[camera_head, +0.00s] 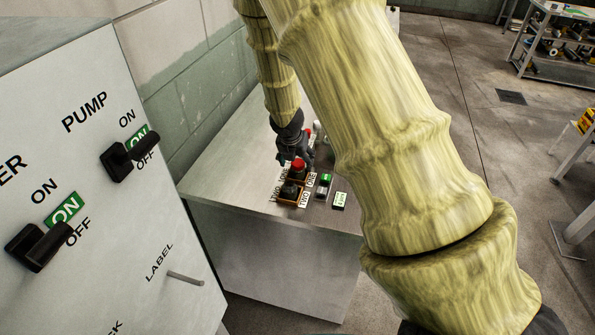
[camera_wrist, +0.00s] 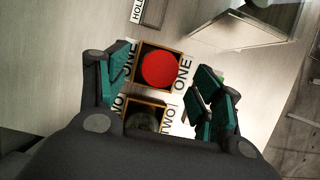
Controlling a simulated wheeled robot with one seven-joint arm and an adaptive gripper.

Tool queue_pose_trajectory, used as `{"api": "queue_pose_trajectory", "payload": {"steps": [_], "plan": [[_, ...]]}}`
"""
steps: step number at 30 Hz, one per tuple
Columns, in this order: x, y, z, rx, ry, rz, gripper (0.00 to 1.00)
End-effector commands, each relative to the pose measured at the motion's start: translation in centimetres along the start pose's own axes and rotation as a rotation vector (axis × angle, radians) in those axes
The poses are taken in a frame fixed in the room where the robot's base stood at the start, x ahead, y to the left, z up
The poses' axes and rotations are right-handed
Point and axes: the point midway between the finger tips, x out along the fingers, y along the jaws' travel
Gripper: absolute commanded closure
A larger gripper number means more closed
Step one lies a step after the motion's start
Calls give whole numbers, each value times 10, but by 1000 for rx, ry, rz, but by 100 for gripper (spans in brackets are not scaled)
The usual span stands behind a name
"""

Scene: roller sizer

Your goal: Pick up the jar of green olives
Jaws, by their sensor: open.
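My gripper (camera_head: 295,153) is open above the bench, pointing down. In the wrist view its fingers (camera_wrist: 162,78) stand on either side of a round red top (camera_wrist: 160,69) in a small wooden box labelled ONE. That red top also shows in the head view (camera_head: 299,165), close to the fingers. I cannot tell whether they touch it. A dark round top (camera_wrist: 145,118) sits in a second box labelled TWO, partly hidden by my gripper; it also shows in the head view (camera_head: 289,189). No olives or jar label are readable, so I cannot tell which is the olive jar.
A metal bench (camera_head: 222,172) carries the boxes. A small green-topped item (camera_head: 325,180) and a green-and-white card (camera_head: 340,200) lie right of them. A panel with PUMP switches (camera_head: 130,155) stands at left. A block wall is behind.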

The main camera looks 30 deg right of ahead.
Motion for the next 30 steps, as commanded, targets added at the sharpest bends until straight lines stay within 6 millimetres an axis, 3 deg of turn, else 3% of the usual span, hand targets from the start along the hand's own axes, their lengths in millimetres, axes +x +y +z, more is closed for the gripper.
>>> {"api": "queue_pose_trajectory", "payload": {"steps": [9, 20, 21, 29, 30], "plan": [[28, 0, 1, 1, 0, 0, 34], [33, 0, 2, 1, -1, 1, 34], [33, 0, 1, 1, 0, 1, 36], [33, 0, 1, 1, 0, 1, 83], [33, 0, 1, 1, 0, 1, 84]]}}
